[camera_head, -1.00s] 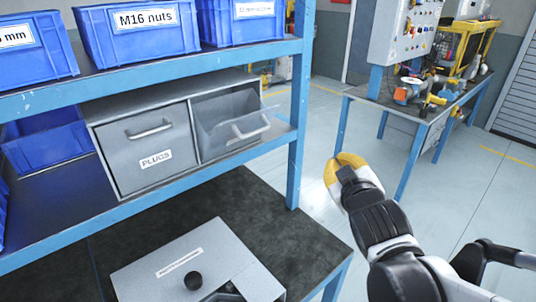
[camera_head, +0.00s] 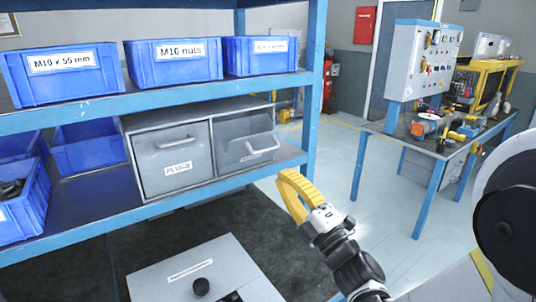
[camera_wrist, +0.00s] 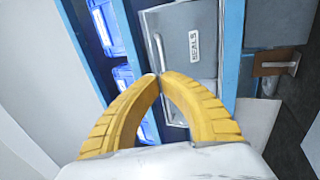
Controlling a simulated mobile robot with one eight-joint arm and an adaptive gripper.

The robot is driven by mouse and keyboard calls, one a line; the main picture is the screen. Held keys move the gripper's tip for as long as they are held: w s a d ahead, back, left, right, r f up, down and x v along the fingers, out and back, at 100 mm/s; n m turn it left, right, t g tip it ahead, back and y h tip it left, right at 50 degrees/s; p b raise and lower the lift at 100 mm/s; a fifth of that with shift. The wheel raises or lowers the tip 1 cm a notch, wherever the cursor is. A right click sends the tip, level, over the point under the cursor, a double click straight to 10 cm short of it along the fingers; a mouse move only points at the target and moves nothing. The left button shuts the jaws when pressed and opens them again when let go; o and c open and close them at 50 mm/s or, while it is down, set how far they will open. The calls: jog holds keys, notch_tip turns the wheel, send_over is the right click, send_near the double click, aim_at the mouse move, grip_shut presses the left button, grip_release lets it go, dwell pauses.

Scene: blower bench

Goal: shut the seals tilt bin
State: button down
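The seals tilt bin (camera_head: 232,158) is the right bin in a grey two-bin cabinet on the middle shelf. Its front is tilted out and its inside shows at the top. Its bar handle (camera_head: 263,153) sticks out in front. My gripper (camera_head: 284,176) has yellow fingers and is to the right of and below the bin, by the blue post. In the wrist view the fingertips (camera_wrist: 159,76) meet with nothing visible between them.
The plugs bin (camera_head: 172,160) beside it is shut. A blue shelf post (camera_head: 315,90) stands between the cabinet and the open floor. Blue crates (camera_head: 175,62) fill the upper shelf. A grey box with a black knob (camera_head: 200,286) sits below. A workbench (camera_head: 440,140) stands right.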

jog(key=b, duration=0.1)
send_near(257, 140)
jog(key=x, duration=0.4)
jog(key=shift+w+a, duration=0.2)
jog(key=shift+r, duration=0.1)
jog(key=shift+r, duration=0.15)
